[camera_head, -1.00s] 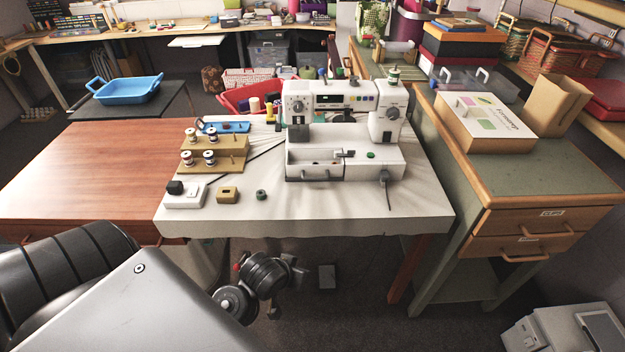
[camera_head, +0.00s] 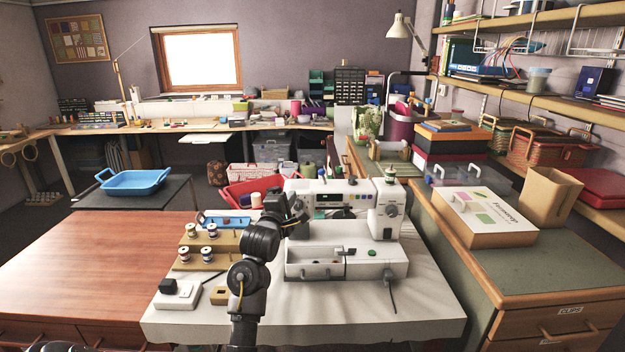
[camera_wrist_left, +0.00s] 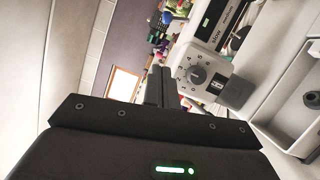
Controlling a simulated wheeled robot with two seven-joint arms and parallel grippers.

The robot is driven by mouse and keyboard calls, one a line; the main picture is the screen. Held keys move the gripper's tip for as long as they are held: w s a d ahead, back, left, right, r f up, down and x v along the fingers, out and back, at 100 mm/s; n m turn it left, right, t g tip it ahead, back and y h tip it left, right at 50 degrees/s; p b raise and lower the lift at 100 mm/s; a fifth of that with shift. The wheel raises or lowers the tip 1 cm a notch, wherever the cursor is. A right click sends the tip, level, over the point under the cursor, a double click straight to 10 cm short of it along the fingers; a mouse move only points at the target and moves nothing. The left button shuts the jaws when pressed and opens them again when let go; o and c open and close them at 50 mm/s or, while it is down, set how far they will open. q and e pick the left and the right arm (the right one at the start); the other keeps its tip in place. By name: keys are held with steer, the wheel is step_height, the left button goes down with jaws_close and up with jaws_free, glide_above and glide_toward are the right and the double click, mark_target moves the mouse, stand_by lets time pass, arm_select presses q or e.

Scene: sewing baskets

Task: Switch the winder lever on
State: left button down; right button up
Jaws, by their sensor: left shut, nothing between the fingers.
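The white sewing machine (camera_head: 345,205) stands on the pale table, its left end partly hidden behind my left gripper. My left gripper (camera_head: 297,205) is shut and empty, in front of the machine's upper left end. In the left wrist view its two fingers (camera_wrist_left: 160,88) are together, just left of a numbered dial (camera_wrist_left: 197,76) on the machine. A dark grey block (camera_wrist_left: 238,92) sticks out beside the dial. I cannot tell for certain which part is the winder lever. A green-topped spool (camera_head: 391,175) sits on the machine's right top.
Thread spools stand on a wooden rack (camera_head: 222,243) left of my arm. A white box with a black block (camera_head: 178,294) and a small wooden block (camera_head: 220,295) lie at the table's front left. A green-topped cabinet (camera_head: 560,265) stands at the right.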

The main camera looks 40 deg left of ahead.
mark_target(302, 192)
steer(key=shift+d, duration=0.25)
